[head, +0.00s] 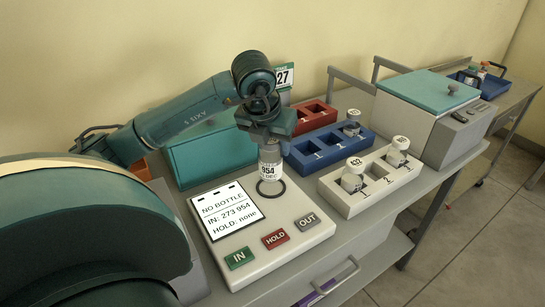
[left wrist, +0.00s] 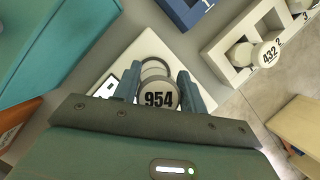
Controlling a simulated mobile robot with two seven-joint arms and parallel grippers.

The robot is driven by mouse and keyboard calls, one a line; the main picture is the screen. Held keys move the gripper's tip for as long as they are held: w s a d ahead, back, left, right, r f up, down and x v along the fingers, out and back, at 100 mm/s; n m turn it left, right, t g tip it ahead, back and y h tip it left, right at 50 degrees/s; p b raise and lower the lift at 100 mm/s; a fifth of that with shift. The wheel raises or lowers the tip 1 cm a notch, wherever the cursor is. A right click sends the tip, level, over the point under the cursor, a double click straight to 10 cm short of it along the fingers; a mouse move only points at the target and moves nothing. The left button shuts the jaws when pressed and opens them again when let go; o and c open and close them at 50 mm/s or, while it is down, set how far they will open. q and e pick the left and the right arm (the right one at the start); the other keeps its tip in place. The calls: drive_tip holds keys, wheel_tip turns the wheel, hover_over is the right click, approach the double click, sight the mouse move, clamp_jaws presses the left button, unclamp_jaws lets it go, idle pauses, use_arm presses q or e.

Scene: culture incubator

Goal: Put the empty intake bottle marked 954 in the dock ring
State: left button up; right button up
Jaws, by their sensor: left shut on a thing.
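The bottle marked 954 (head: 268,167) is upright, with a white label, and hangs in my left gripper (head: 268,146). Its round lid with 954 (left wrist: 159,98) shows between the fingers in the left wrist view. The left gripper (left wrist: 158,92) is shut on it. The dark dock ring (head: 271,188) lies on the white dock panel (head: 287,215), right at the bottle's base; I cannot tell exactly how high the base is above it. The ring also shows just past the lid in the left wrist view (left wrist: 155,62). The panel's screen (head: 226,211) reads NO BOTTLE, IN: 273 954, HOLD: none. My right gripper is not in view.
Right of the dock stand a white rack (head: 345,203) with two bottles, one marked 432 (head: 353,174), a blue rack (head: 330,150) with one bottle (head: 351,123), and a red rack (head: 313,117). A teal box (head: 210,155) stands behind, and a teal-lidded machine (head: 428,93) at right.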

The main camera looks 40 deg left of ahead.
sight(272, 155)
use_arm(q)
wheel_tip(272, 155, down, 4)
drive_tip(key=shift+r, duration=0.15)
drive_tip(key=o, duration=1)
